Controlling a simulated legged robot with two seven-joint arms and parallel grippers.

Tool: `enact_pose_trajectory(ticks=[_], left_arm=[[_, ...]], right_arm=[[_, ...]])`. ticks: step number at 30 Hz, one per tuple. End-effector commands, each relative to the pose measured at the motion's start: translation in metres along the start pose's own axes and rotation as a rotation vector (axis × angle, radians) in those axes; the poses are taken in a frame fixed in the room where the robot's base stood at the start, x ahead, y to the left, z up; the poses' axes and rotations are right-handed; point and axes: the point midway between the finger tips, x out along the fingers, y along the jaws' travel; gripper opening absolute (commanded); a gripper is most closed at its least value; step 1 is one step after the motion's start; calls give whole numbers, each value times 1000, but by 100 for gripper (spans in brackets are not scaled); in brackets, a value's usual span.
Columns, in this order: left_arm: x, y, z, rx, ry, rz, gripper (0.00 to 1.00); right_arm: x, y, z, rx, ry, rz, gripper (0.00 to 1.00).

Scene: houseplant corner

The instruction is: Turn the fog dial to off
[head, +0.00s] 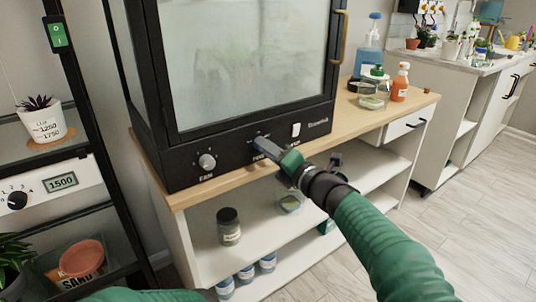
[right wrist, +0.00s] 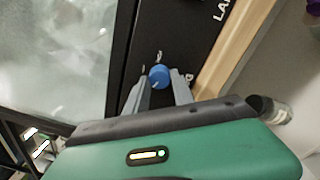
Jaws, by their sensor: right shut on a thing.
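The blue fog dial (right wrist: 159,76) sits on the black front panel (head: 235,152) of the glass cabinet. My right gripper (head: 262,148) is at this dial. In the right wrist view its two grey fingers (right wrist: 160,82) are shut on the dial, one on each side. A small pale line shows on the dial's face, and small marks are printed on the panel beside it. In the head view the gripper hides most of the dial. At the bottom of the head view part of my left arm shows, but its gripper is out of sight.
On the same panel are a silver knob (head: 207,161) to the left and a white switch (head: 296,129) to the right. Bottles, including an orange one (head: 400,82), stand on the wooden top (head: 425,97). A jar (head: 228,226) is on the shelf below.

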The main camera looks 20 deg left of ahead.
Motion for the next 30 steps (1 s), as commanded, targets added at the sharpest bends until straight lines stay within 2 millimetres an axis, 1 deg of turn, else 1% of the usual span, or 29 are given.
enact_pose_trajectory(ticks=[1,9,20,21,25,30], left_arm=[[3,0,1,0,0,0,36],[6,0,1,0,0,0,36],[5,0,1,0,0,0,36],[5,0,1,0,0,0,36],[5,0,1,0,0,0,36],[5,0,1,0,0,0,36]], right_arm=[[1,-8,-7,-13,11,-10,0],[1,-7,-6,-58,14,-11,0],[1,-7,-6,-61,14,-11,0],[1,-7,-6,-61,14,-11,35],[1,-5,-4,-61,11,-8,51],[0,-3,-3,-62,8,-5,51]])
